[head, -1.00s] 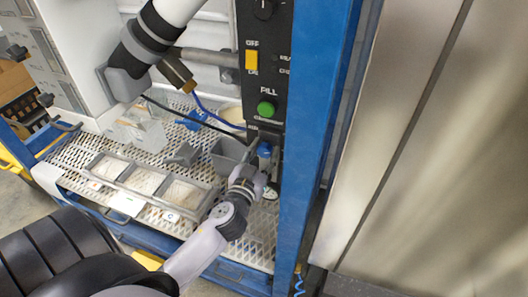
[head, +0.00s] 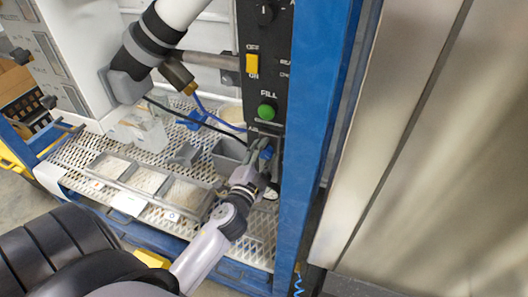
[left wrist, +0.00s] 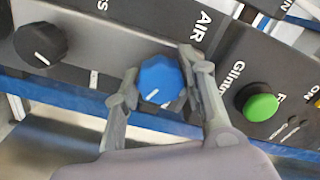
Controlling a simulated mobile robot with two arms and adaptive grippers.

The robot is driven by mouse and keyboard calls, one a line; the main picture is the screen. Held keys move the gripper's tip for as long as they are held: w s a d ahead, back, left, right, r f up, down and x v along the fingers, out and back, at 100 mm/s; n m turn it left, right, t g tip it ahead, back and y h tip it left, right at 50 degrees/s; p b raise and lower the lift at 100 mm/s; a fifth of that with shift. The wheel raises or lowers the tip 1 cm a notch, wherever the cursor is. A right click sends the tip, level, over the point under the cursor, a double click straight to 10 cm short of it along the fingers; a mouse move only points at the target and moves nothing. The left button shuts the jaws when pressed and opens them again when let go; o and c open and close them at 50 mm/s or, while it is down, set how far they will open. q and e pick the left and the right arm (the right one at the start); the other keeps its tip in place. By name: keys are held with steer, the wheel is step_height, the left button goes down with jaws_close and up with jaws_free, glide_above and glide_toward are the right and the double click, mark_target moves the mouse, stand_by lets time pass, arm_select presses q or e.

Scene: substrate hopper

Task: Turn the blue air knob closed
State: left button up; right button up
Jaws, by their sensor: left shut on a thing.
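The blue air knob (left wrist: 161,80) is on the black control panel (left wrist: 90,40), below the word AIR in the left wrist view. Its white pointer line shows near its lower edge. My left gripper (left wrist: 160,85) has one finger on each side of the knob and is shut on it. In the head view the left gripper (head: 259,152) reaches the low part of the panel, and the knob (head: 266,153) is partly hidden behind the fingers. My right gripper is not in view.
A green FILL button (head: 267,112) and a yellow switch (head: 252,63) sit higher on the panel. A black knob (left wrist: 41,44) is beside the blue one. A blue post (head: 312,150) stands right of the panel. Trays (head: 146,180) lie on the mesh shelf.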

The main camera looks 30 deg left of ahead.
arm_select(q)
steer(key=m, duration=0.3)
steer(key=shift+m+p, duration=0.3)
steer(key=shift+m, duration=0.2)
stand_by(0.4)
steer(key=o, duration=1.2)
steer(key=shift+s, duration=0.15)
steer(key=shift+v, duration=3.6)
steer(key=shift+a, duration=0.15)
